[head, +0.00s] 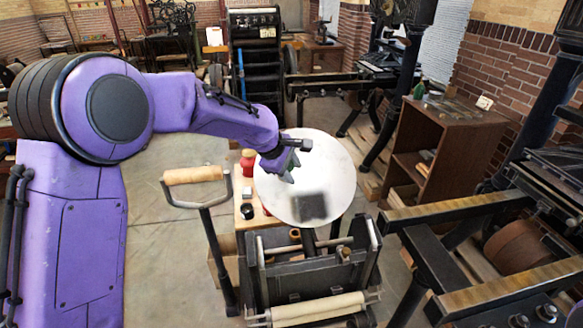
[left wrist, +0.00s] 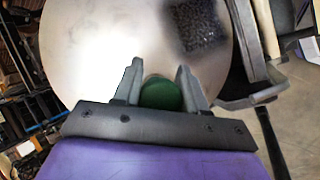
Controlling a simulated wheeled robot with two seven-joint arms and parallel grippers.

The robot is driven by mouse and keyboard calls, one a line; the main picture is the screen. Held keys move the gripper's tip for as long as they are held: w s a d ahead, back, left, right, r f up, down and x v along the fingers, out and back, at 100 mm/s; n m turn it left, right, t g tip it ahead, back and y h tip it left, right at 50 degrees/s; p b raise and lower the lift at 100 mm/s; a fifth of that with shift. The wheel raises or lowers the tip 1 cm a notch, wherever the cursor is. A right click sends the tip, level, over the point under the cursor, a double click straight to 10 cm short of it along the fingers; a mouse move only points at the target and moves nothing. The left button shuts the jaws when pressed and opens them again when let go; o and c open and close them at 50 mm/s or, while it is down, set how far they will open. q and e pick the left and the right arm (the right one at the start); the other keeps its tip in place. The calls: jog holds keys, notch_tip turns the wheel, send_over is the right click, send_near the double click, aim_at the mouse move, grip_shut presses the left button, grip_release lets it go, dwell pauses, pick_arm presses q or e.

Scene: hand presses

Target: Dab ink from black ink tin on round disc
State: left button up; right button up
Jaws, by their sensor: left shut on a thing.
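The round disc (head: 330,165) is a pale, shiny plate on the press, tilted toward me. It bears a dark ink patch (head: 311,206) near its lower edge. The disc (left wrist: 75,50) fills much of the left wrist view, with the dark patch (left wrist: 196,28) at upper right. My left gripper (head: 287,177) is in front of the disc's left part. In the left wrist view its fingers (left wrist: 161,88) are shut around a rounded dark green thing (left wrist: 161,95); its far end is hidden. A small black tin (head: 247,212) stands left of the disc. My right gripper is not in view.
The press rollers (head: 318,308) lie below the disc. A wooden cabinet (head: 455,135) stands at right.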

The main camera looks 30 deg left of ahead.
pick_arm(q)
jog(key=shift+s+r, duration=0.35)
jog(key=shift+s, duration=0.15)
jog(key=shift+w+f, duration=0.25)
jog(key=shift+w, duration=0.1)
jog(key=shift+a+f, duration=0.15)
jog(key=shift+f, duration=0.1)
dwell(0.5)
jog(key=shift+r, duration=0.1)
jog(key=s+r, duration=0.1)
jog(key=d+r, duration=0.1)
jog(key=r, duration=0.1)
jog(key=s+d+r, duration=0.1)
jog(key=shift+s+r, duration=0.3)
jog(key=shift+s, duration=0.05)
jog(key=shift+d, duration=0.1)
